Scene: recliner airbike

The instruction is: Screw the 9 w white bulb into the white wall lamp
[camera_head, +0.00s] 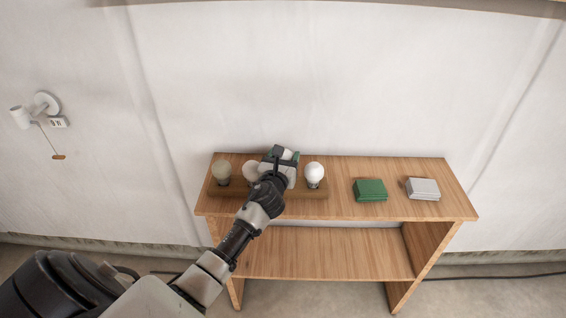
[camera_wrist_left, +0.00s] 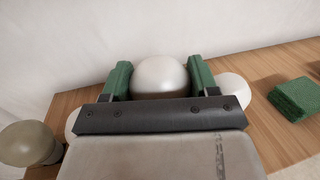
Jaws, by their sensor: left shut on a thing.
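The white wall lamp (camera_head: 20,117) is mounted on the wall at the far left of the head view, with a pull cord hanging from it. My left gripper (camera_head: 284,155) is at the row of bulbs on the wooden table. In the left wrist view its green-padded fingers stand on both sides of a white bulb (camera_wrist_left: 160,75), shut on it. The bulb's base is hidden by the gripper. I cannot read any wattage. Other bulbs in the row are a greyish one (camera_head: 222,171), a white one (camera_head: 250,170) and another white one (camera_head: 314,172). My right gripper is not in view.
The bulbs stand along a wooden holder (camera_head: 312,194) on the table (camera_head: 335,207). A green box (camera_head: 370,189) and a white-grey box (camera_head: 422,188) lie to the right. The wall between lamp and table is clear.

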